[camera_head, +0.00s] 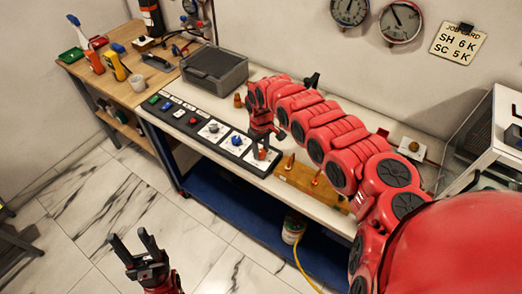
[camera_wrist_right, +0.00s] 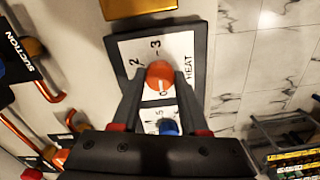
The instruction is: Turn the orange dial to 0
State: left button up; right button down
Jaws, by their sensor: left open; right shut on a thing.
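The orange dial (camera_wrist_right: 159,73) sits on a white plate marked HEAT (camera_wrist_right: 183,48), with the figures 2, 3 and a 0 visible around it. A short pale mark shows on the dial's near side, by the 0, but its exact direction is hard to read. My right gripper (camera_wrist_right: 160,84) is shut on the dial, one finger on each side. In the head view my right gripper (camera_head: 262,146) reaches down to the right end of the black control panel (camera_head: 184,114) and mostly hides the dial. My left gripper (camera_head: 136,243) is open and empty, over the floor.
A blue dial (camera_head: 236,141) is next to the orange one on the panel. A wooden block with pegs (camera_head: 308,184) lies to the right. A grey case (camera_head: 214,70) stands behind the panel. A job card (camera_head: 459,44) reading SH 6 K, SC 5 K hangs by wall gauges (camera_head: 401,22).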

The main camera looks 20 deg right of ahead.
aim_at(261, 152)
jog(key=shift+w+r, duration=0.1)
dwell(0.4)
jog(key=shift+c, duration=2.1)
grip_release()
notch_tip(261, 152, up, 17)
jog(key=b, duration=0.4)
jog(key=shift+r, duration=0.2)
